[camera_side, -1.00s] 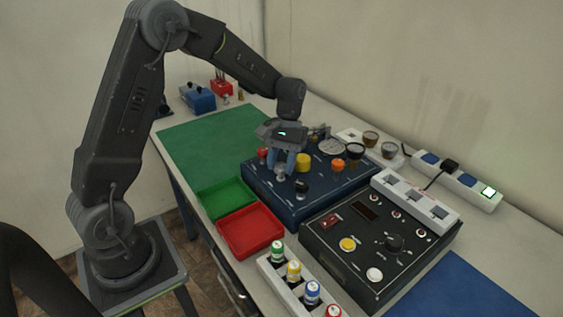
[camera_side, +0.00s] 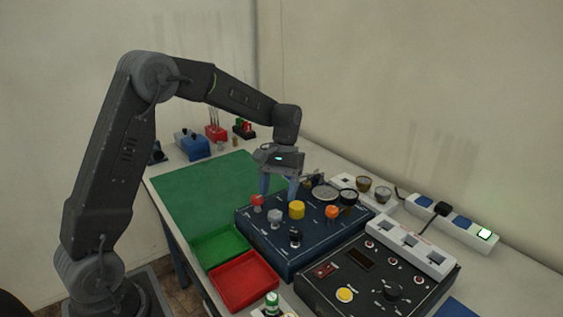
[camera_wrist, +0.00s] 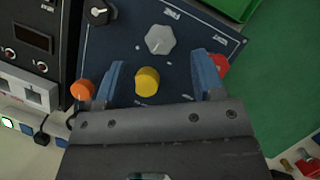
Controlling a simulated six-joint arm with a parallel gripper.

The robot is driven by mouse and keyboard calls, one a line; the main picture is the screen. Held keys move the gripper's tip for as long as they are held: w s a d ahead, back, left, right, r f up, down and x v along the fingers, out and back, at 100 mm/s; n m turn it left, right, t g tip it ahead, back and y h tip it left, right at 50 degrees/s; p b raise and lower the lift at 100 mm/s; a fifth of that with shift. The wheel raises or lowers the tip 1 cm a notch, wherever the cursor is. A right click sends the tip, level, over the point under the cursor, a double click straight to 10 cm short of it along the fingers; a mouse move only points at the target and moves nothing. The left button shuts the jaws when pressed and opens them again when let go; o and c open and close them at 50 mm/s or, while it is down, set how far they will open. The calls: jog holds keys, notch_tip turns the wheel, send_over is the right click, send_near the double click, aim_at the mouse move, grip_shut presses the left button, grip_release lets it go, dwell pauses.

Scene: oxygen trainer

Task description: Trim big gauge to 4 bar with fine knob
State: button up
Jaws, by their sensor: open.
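My gripper (camera_side: 279,189) is open and empty above the back of the blue panel (camera_side: 316,240). In the wrist view its fingertips (camera_wrist: 160,66) spread to either side of a yellow knob (camera_wrist: 147,81), with a grey knob (camera_wrist: 160,40) beyond it. In the side view the yellow knob (camera_side: 297,210) and grey knob (camera_side: 275,217) stand clear in front of the fingers. The big round gauge (camera_side: 325,192) is at the panel's back; its needle is too small to read.
A red knob (camera_side: 257,201), an orange knob (camera_side: 332,212) and a black knob (camera_side: 295,236) also stand on the panel. Green (camera_side: 218,243) and red (camera_side: 244,281) trays lie beside it. A black control box (camera_side: 373,282) is at front right. The green mat (camera_side: 205,190) is bare.

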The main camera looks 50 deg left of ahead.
aim_at(278, 211)
jog(key=v, duration=0.8)
jog(key=shift+r, duration=0.3)
jog(key=s+d+r+m+t+y, duration=0.1)
jog(key=s+d+r+m+t, duration=0.2)
jog(key=s, duration=0.5)
jog(key=s+d+r+m+t+y, duration=0.1)
jog(key=s+d+r+t, duration=0.15)
jog(key=s+d, duration=0.35)
jog(key=s+f+m+t, duration=0.2)
jog(key=s+f+t, duration=0.1)
jog(key=s, duration=0.6)
jog(key=shift+d+f+m+t, duration=0.15)
jog(key=shift+d+m+t, duration=0.2)
jog(key=shift+d+m, duration=0.05)
